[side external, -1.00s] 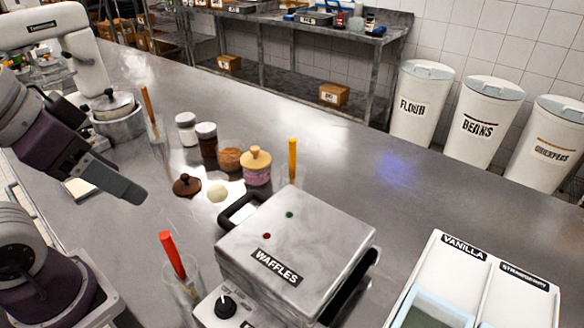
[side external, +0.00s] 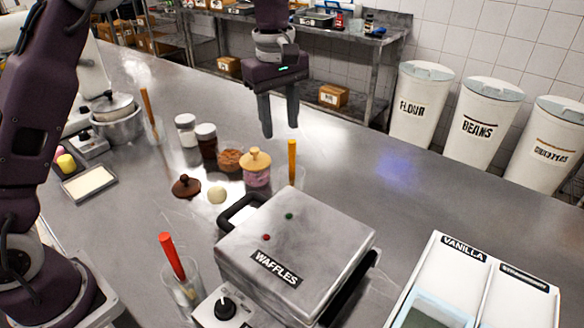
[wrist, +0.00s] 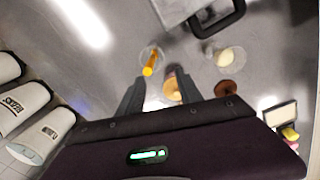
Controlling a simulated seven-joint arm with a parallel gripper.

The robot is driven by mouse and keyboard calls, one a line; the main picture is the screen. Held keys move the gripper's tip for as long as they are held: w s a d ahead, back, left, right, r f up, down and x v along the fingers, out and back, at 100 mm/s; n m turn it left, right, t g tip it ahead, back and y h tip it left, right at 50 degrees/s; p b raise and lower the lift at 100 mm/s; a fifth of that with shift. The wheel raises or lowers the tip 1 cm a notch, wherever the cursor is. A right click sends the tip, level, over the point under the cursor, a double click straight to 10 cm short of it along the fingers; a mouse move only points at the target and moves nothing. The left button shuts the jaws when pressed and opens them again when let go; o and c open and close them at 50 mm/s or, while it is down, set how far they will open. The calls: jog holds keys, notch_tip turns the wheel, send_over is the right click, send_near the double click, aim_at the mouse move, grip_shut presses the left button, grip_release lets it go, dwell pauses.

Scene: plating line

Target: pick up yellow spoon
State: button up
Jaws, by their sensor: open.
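The yellow spoon (side external: 292,160) stands upright in a clear glass behind the waffle maker, with its yellow handle showing above the rim. It also shows in the wrist view (wrist: 150,66), seen from above, in the round glass (wrist: 151,58). My gripper (side external: 280,132) is open and empty, pointing down, above and slightly left of the spoon handle in the side view. In the wrist view the fingertips (wrist: 160,80) lie on either side of the space just below the spoon's top. The spoon's lower part is hard to make out through the glass.
The waffle maker (side external: 290,245) stands in front of the spoon. A jar with a wooden lid (side external: 256,168) is close on its left, with more jars beyond. A red-handled utensil (side external: 172,255) stands in another glass at front left. The counter right of the spoon is clear.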

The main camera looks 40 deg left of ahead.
aim_at(292, 161)
jog(key=shift+n+g, duration=0.3)
jog(key=shift+n, duration=0.4)
jog(key=f, duration=0.1)
jog(key=w+f, duration=0.2)
jog(key=shift+w+d+f, duration=0.2)
jog(key=shift+d+f, duration=0.05)
jog(key=shift+d, duration=0.1)
jog(key=f, duration=0.7)
jog(key=shift+s+d+f, duration=0.1)
jog(key=shift+d, duration=0.2)
grip_shut()
